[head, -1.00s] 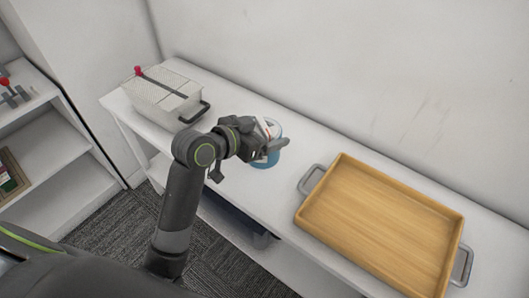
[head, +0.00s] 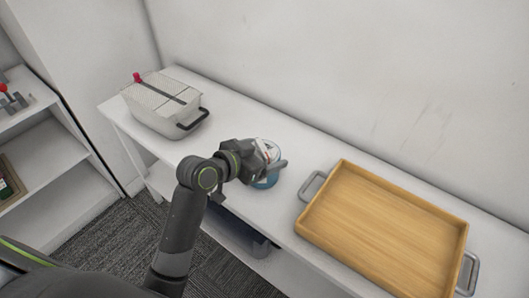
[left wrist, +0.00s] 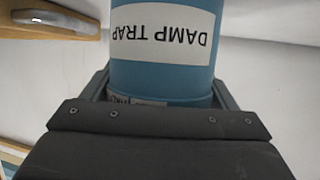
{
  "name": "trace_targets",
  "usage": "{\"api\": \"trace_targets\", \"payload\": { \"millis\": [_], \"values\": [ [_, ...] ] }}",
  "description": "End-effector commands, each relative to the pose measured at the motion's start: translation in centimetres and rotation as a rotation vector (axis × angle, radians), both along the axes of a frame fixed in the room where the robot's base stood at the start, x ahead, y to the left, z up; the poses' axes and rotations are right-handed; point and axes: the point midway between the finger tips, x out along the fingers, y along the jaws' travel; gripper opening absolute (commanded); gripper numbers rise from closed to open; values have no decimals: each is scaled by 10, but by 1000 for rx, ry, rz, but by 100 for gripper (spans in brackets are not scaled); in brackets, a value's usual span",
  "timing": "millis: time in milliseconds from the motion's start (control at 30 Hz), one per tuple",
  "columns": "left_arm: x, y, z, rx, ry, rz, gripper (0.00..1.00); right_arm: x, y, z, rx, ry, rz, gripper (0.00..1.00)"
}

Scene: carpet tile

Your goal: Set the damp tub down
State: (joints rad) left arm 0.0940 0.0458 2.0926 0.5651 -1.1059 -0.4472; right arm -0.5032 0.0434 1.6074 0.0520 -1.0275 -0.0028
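The damp tub is a blue cylinder with a white label reading "DAMP TRAP" (left wrist: 162,60). It fills the middle of the left wrist view, between the fingers of my left gripper (left wrist: 165,95). In the head view the tub (head: 268,181) shows at the end of my left arm, partly hidden by my left gripper (head: 274,165). The gripper appears shut on the tub. The tub is over the white shelf top (head: 235,205); I cannot tell whether its base touches. My right gripper is not in view.
A wooden tray (head: 385,230) with grey handles lies to the right of the tub. A pale lidded box (head: 165,105) with a black handle stands at the back left. Bare white surface lies between them. A wall rises behind, and a white shelf unit (head: 45,150) stands at left.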

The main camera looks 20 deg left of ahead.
Motion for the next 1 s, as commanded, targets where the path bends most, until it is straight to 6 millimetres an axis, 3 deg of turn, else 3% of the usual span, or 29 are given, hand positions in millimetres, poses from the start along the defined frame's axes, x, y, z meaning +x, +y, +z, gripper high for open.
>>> {"api": "trace_targets", "payload": {
  "millis": [33, 133, 500, 1000],
  "values": [
    [0, 0, -1, 0, 1, 0, 86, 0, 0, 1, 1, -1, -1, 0],
    [0, 0, -1, 0, 2, 0, 100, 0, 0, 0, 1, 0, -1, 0],
    [-2, 2, 5, 2, 0, 1, 100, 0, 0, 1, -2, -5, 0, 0],
    [-79, 48, 41, 5, 3, 0, 100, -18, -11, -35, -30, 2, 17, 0]
  ]
}}
